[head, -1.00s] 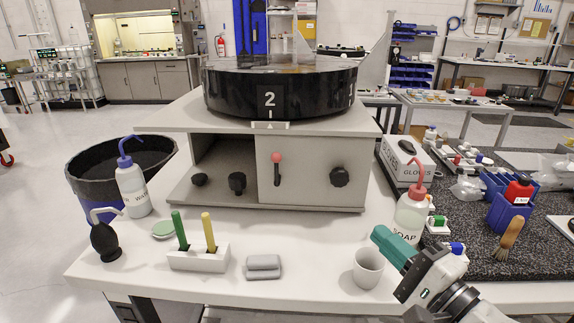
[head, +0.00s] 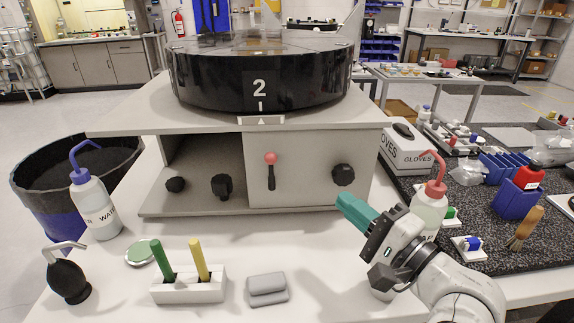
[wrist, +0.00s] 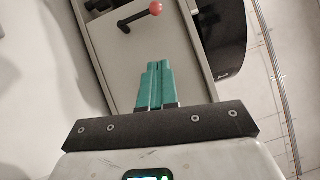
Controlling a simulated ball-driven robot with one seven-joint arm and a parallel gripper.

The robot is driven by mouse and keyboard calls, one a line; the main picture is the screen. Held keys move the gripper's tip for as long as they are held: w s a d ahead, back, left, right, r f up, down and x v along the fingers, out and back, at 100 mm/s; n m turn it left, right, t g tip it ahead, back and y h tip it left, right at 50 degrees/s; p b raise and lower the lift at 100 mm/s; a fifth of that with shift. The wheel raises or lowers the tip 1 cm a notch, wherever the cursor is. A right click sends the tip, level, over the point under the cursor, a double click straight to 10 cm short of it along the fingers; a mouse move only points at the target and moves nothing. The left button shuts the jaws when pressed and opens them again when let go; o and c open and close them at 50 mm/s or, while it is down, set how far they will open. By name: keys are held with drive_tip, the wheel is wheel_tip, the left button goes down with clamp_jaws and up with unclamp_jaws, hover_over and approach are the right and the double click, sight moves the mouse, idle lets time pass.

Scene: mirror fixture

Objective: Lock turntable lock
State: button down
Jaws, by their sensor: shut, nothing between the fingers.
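The black round turntable (head: 200,82) carries the number 2 and sits on a grey box fixture. My gripper (head: 345,202) has teal fingers, pressed together and empty, in front of the fixture's right side. In the wrist view the teal fingers (wrist: 155,68) point toward the panel, apart from the lever.
Black knobs (head: 343,174) sit on the panel and in the open bay at left. A soap bottle (head: 430,205) stands close behind my gripper. A glove box (head: 405,150) is at right.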

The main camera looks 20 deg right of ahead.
drive_tip(key=p, duration=0.2)
approach(271, 168)
drive_tip(key=w+d+r, duration=0.2)
drive_tip(key=w+d, duration=0.2)
drive_tip(key=w, duration=0.1)
drive_tip(key=shift+w+a+r, duration=0.1)
drive_tip(key=shift+w+a, duration=0.15)
drive_tip(key=shift+a, duration=0.35)
drive_tip(key=shift+w+a+f, duration=0.1)
drive_tip(key=shift+w+a, duration=0.1)
drive_tip(key=shift+a, duration=0.45)
drive_tip(key=shift+w+a+r, duration=0.1)
drive_tip(key=shift+w+a, duration=0.15)
drive_tip(key=shift+a, duration=0.35)
drive_tip(key=shift+r+p, duration=0.1)
drive_tip(key=shift+p, duration=0.25)
